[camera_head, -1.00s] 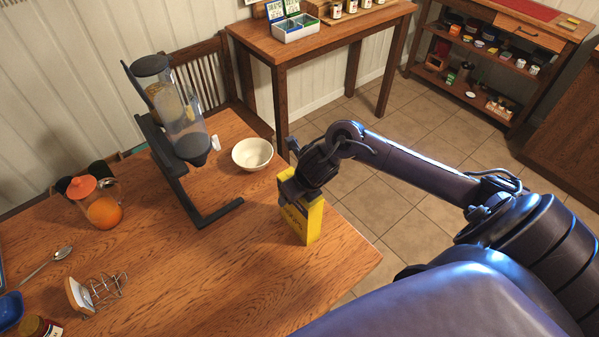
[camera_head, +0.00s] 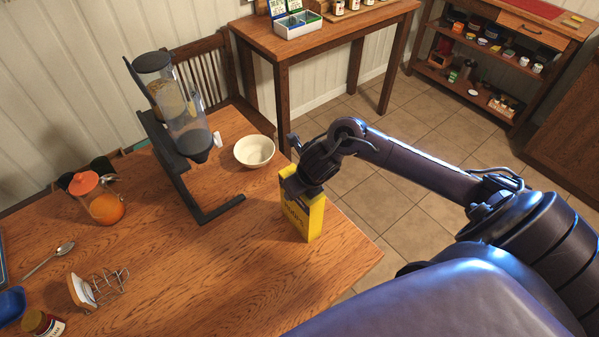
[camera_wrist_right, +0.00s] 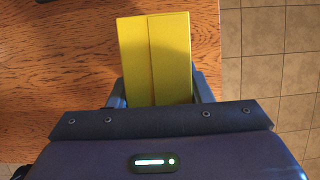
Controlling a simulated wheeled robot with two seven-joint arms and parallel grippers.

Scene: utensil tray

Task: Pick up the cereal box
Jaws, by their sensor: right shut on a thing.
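The yellow cereal box (camera_head: 304,216) stands upright near the right edge of the wooden table (camera_head: 235,275). My right gripper (camera_head: 294,186) is at the top of the box, with its fingers on either side and shut on it. In the right wrist view the yellow top of the box (camera_wrist_right: 155,58) sits between the two fingers (camera_wrist_right: 158,92). I cannot tell whether the base of the box touches the table. My left gripper is not in view.
A white bowl (camera_head: 254,151) and a cereal dispenser (camera_head: 183,130) on a black stand are behind and left of the box. The table front is clear.

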